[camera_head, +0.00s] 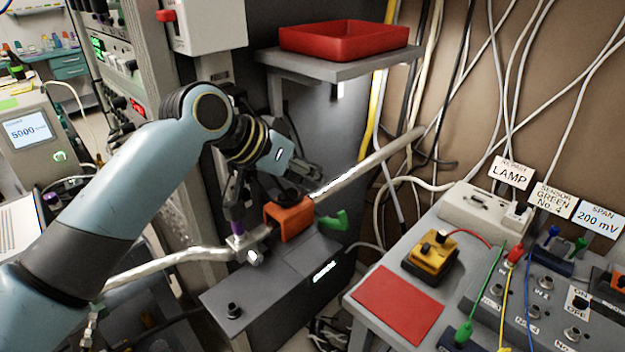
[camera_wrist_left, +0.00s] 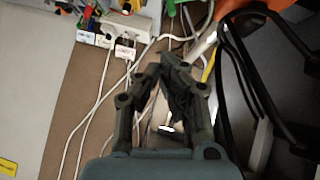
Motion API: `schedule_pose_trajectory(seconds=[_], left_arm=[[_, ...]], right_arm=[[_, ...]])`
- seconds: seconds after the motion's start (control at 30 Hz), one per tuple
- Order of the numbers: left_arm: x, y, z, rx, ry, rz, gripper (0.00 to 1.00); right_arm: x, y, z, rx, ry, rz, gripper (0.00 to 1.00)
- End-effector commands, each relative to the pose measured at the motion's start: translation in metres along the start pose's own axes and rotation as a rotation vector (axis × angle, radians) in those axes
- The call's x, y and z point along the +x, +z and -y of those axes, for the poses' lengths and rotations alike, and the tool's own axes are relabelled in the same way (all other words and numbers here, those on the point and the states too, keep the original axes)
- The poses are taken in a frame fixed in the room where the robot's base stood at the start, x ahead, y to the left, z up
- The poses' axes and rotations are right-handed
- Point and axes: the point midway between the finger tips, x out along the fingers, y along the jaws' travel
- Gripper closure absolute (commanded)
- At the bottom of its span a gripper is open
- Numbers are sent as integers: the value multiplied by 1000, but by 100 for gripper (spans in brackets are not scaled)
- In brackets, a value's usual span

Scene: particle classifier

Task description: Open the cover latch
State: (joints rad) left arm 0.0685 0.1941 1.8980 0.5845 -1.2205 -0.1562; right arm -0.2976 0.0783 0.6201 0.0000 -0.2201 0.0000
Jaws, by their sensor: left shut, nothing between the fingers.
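A dark grey box (camera_head: 290,285) stands below a silver pipe (camera_head: 365,165). An orange clamp-like part (camera_head: 290,218) sits on top of it, with a green lever (camera_head: 333,221) sticking out at its right; I cannot tell for sure which part is the cover latch. My left gripper (camera_head: 314,174) is shut and empty, above and a little right of the orange part, close to the pipe. In the left wrist view, the shut fingers (camera_wrist_left: 163,68) point up the picture, with the orange part (camera_wrist_left: 268,6) at the top right. My right gripper is not in view.
A red tray (camera_head: 345,42) rests on a grey shelf behind. At the right, a bench holds a red mat (camera_head: 398,305), a yellow device (camera_head: 432,258) and a labelled socket panel (camera_head: 540,305). Loose cables hang along the brown wall. A bent pipe runs under my left arm.

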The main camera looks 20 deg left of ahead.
Motion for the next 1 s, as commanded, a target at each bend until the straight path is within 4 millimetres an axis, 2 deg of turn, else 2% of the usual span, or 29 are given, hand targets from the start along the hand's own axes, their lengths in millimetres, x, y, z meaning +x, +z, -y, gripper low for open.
schedule_pose_trajectory(seconds=[0.07,0.17,0.27,0.37,0.5,0.6,0.7,0.8,1.0], left_arm=[[-4,-14,-2,-48,4,-62,100],[-16,-46,-1,-129,22,-218,100],[-25,-48,14,-205,47,-388,100],[-32,-38,24,-250,87,-503,100],[-33,-8,32,-265,139,-582,100],[-27,17,36,-246,153,-580,100],[-17,39,41,-222,142,-545,100],[-12,50,45,-215,134,-526,100],[-2,43,44,-221,132,-528,100]], right_arm=[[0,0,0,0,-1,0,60],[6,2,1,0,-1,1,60],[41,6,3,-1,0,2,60],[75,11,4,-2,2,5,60],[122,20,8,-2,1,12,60],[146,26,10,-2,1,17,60],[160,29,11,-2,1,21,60],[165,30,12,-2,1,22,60],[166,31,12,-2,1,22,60]])
